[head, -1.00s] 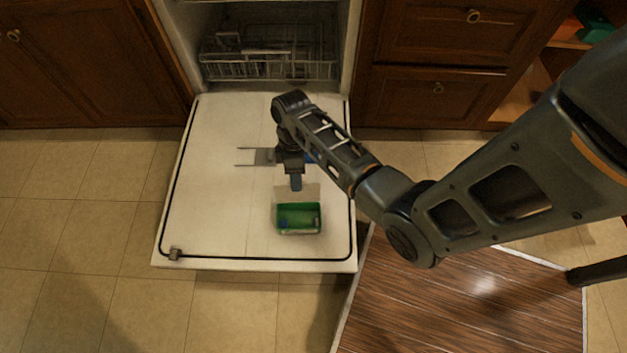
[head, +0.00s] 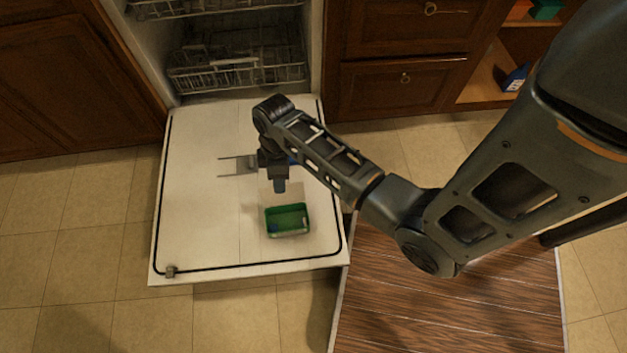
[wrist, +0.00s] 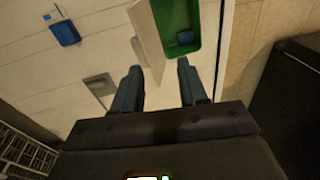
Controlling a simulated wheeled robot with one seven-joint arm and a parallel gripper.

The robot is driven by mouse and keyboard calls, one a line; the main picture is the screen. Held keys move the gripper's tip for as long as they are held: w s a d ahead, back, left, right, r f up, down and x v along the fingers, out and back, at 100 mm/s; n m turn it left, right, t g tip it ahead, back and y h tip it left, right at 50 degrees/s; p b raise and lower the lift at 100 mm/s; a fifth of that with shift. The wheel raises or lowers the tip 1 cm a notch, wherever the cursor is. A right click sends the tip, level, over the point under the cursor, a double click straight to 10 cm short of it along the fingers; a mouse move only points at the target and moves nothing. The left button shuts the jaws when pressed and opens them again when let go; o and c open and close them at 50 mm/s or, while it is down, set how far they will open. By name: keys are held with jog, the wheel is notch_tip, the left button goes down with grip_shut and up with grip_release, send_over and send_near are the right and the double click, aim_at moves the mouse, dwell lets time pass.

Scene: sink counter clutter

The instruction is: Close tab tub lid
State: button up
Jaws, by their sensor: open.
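The tab tub (head: 288,232) is a small open green-lined box on the lowered dishwasher door. Its pale lid (wrist: 147,38) stands raised along the tub's side nearest the dishwasher. In the wrist view the green tub (wrist: 176,18) is at the top, with a small blue tab (wrist: 186,38) inside. My gripper (head: 279,188) points down just behind the raised lid in the head view. In the wrist view my gripper (wrist: 157,68) is open, with the lid's near corner showing between its fingertips. I cannot tell whether a finger touches the lid.
The dishwasher door (head: 200,225) is otherwise mostly clear, with a detergent dispenser (head: 237,166) set in it. A blue object (wrist: 65,32) lies on the door in the wrist view. The dishwasher rack (head: 235,75) is behind. Wooden drawers (head: 400,95) stand at the right.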

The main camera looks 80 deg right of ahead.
jog(key=s+a+r+m+t+h+p, duration=0.2)
jog(key=s+a+r+t+h+p, duration=0.15)
jog(key=s+a+r+t, duration=0.3)
jog(key=s+a+r+t+p, duration=0.1)
jog(key=s+a+r+p, duration=0.1)
jog(key=r, duration=0.6)
jog(key=s+a+r+t+p, duration=0.2)
jog(key=s+a+r, duration=0.1)
jog(key=r, duration=0.5)
jog(key=shift+s+a+r+m+p, duration=0.15)
jog(key=shift+a+r+m+p, duration=0.15)
jog(key=shift+a+r+m, duration=0.1)
jog(key=s+a+r+t+y+p, duration=0.1)
jog(key=s+r+t+p, duration=0.1)
jog(key=r, duration=0.8)
jog(key=s+a+r+t+p, duration=0.1)
jog(key=s+r+t, duration=0.1)
jog(key=r, duration=0.9)
jog(key=shift+s+a+m+t+y+p, duration=0.2)
jog(key=shift+a+m+t+y+p, duration=0.2)
jog(key=shift+t, duration=0.25)
